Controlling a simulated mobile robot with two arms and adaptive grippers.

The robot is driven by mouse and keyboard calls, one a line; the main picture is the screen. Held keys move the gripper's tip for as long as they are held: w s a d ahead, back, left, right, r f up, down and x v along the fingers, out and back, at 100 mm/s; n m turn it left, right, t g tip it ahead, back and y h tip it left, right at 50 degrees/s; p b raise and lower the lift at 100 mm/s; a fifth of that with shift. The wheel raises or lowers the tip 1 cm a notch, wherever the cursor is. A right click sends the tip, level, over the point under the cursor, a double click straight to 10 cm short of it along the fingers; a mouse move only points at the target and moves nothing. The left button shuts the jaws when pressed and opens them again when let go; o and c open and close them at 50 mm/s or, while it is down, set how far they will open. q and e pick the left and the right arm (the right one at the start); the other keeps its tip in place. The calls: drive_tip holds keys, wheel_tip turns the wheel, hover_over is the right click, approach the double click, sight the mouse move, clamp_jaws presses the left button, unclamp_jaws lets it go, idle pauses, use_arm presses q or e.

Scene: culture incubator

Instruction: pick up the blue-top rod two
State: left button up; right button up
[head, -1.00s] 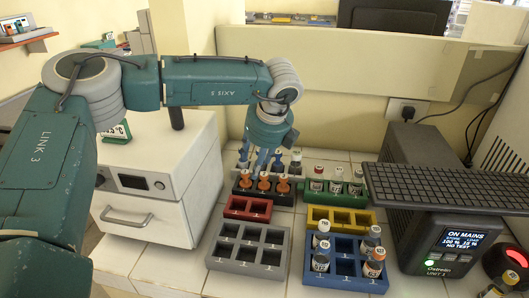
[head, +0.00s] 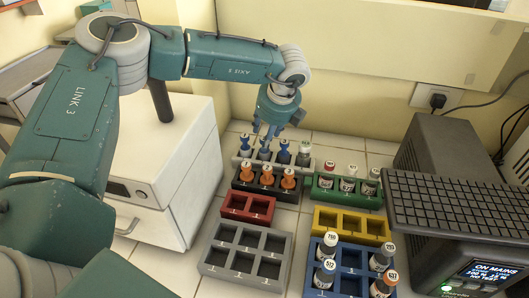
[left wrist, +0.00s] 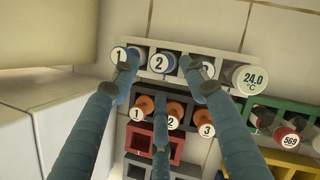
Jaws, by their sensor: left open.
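Blue-top rod two (head: 264,146) stands upright in the light grey rack (head: 313,162), between blue-top rods one (head: 244,143) and three (head: 284,149). In the left wrist view, the cap of rod two (left wrist: 162,64) shows its number 2 face-on. My left gripper (head: 268,128) is open and empty above the rack. Its fingers (left wrist: 165,85) spread around rod two in the wrist view, with one tip over rod one (left wrist: 119,54) and another by rod three (left wrist: 206,70). The height gap is hard to judge. My right gripper is not in view.
Orange-top rods (head: 265,177) stand in a black rack just in front. A green rack (head: 338,200) with vials is at right. Red (head: 236,213), yellow (head: 325,228), grey (head: 216,255) and blue (head: 347,270) racks lie nearer. A white cabinet (head: 175,170) is at left.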

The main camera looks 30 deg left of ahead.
use_arm(q)
drive_tip(key=p+x, duration=0.1)
drive_tip(key=x, duration=0.1)
drive_tip(key=p+x, duration=0.1)
drive_tip(key=x, duration=0.1)
drive_tip(key=shift+w+a, duration=0.3)
drive_tip(key=shift+w, duration=0.1)
drive_tip(key=shift+w+f, duration=0.1)
drive_tip(key=shift+f, duration=0.1)
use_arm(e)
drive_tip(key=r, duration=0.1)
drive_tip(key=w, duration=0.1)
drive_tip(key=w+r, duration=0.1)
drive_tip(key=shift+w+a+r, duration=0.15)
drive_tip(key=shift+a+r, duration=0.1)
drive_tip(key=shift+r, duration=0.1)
use_arm(q)
drive_tip(key=shift+c, duration=1.1)
clamp_jaws()
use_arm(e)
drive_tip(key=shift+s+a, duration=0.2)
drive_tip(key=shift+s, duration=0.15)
